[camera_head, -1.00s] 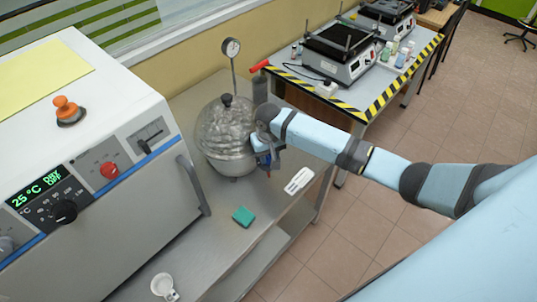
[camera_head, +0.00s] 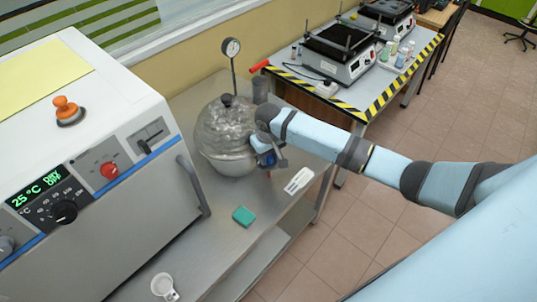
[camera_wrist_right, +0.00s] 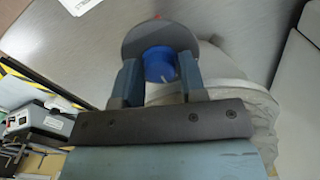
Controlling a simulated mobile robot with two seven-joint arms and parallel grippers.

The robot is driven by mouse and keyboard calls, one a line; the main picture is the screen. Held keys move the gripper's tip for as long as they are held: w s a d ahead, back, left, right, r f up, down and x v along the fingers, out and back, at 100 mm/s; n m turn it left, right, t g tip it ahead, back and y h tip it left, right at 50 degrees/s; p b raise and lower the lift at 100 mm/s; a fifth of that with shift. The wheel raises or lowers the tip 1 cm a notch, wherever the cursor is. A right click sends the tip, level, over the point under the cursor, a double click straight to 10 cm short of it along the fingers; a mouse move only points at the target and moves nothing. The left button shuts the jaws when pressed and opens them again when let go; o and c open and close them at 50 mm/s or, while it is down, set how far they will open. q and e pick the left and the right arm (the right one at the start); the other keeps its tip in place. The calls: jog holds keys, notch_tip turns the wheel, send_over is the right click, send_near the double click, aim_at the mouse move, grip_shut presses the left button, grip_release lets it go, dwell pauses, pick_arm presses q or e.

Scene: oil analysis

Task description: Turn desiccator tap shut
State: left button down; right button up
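The desiccator (camera_head: 222,135) is a grey, glossy round vessel with a dark top knob, standing on the metal bench beside the white oven. Its tap (camera_wrist_right: 159,66) shows as a blue knob with a pale pin in the right wrist view, in front of a grey disc-like part. My right gripper (camera_wrist_right: 163,82) has one finger on each side of the blue knob, close against it. In the head view the right gripper (camera_head: 267,158) is at the vessel's right side, and its fingers partly hide the tap. My left gripper is not in view.
The oven (camera_head: 120,215) with its handle stands to the left. A gauge (camera_head: 231,48) rises behind the desiccator. A green block (camera_head: 243,216), a white label (camera_head: 298,181) and a white cup (camera_head: 163,286) lie on the bench. A hazard-striped table (camera_head: 375,95) with hotplates stands behind.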

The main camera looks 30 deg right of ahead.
jog(key=shift+r, duration=0.1)
notch_tip(320, 180, up, 14)
jog(key=b, duration=0.1)
jog(key=shift+f+b, duration=0.2)
jog(key=shift+b, duration=0.2)
dwell(0.4)
jog(key=s+a+f+t+y, duration=0.1)
jog(key=s+a+f+t, duration=0.15)
jog(key=f, duration=0.25)
jog(key=s+a+f+n+t+y, duration=0.1)
jog(key=s+a+f, duration=0.2)
jog(key=f, duration=0.2)
jog(key=s+a+f+t+y, duration=0.1)
jog(key=s+a+f+y, duration=0.15)
jog(key=f, duration=0.35)
jog(key=s+f+t, duration=0.2)
jog(key=s+t, duration=0.1)
jog(key=s, duration=0.5)
jog(key=s+f+n+t+h, duration=0.1)
jog(key=s+f+t, duration=0.1)
jog(key=s, duration=0.7)
jog(key=shift+d+t, duration=0.2)
jog(key=shift+t, duration=0.55)
jog(key=shift+f+h, duration=0.1)
jog(key=shift+h, duration=0.15)
